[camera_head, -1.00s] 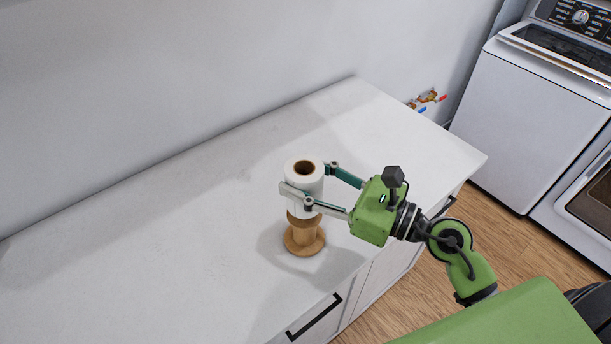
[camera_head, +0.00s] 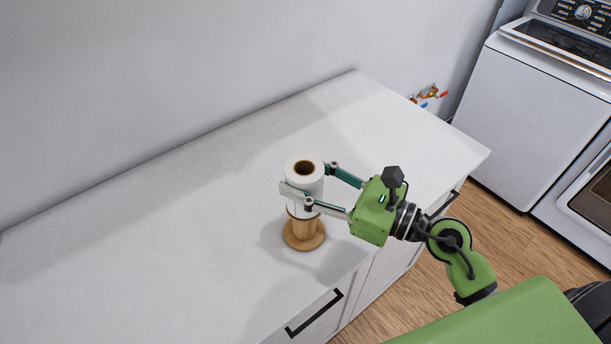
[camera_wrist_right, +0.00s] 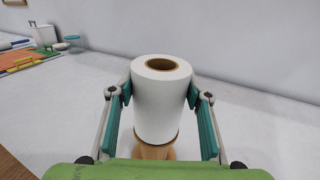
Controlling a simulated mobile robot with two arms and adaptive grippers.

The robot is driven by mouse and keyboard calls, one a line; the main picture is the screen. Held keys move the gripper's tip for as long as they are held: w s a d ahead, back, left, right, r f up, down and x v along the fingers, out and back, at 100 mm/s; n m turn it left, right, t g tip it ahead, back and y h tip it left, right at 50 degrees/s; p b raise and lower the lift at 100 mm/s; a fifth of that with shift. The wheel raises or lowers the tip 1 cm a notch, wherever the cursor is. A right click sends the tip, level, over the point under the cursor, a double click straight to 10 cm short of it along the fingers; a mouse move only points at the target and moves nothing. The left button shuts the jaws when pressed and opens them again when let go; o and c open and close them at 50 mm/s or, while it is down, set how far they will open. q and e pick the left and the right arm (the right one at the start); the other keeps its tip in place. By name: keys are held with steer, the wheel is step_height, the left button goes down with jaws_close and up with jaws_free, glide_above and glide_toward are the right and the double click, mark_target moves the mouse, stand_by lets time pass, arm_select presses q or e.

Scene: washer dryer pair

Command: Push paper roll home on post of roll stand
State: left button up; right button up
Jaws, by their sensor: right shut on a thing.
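The white paper roll (camera_head: 305,173) stands upright with its brown core opening facing up; it also shows in the right wrist view (camera_wrist_right: 160,100). My right gripper (camera_head: 309,180) is shut on the roll, one finger on each side. The wooden roll stand (camera_head: 305,237) is upright on the counter directly below the roll, with a round base and a thick body. In the wrist view, the stand's wood (camera_wrist_right: 156,152) shows right under the roll's lower edge. My left gripper is out of view.
The white counter (camera_head: 170,240) is clear around the stand, with a wall behind. A washer (camera_head: 530,110) stands at the right beyond a floor gap. Valves (camera_head: 428,96) show on the wall. Colored items (camera_wrist_right: 25,60) lie far left in the wrist view.

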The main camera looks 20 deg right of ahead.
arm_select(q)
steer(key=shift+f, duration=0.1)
arm_select(e)
steer(key=shift+f, duration=0.1)
steer(key=o, duration=1.2)
steer(key=shift+o, duration=0.2)
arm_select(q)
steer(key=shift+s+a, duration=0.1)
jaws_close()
arm_select(e)
steer(key=v, duration=1.2)
steer(key=shift+d, duration=0.1)
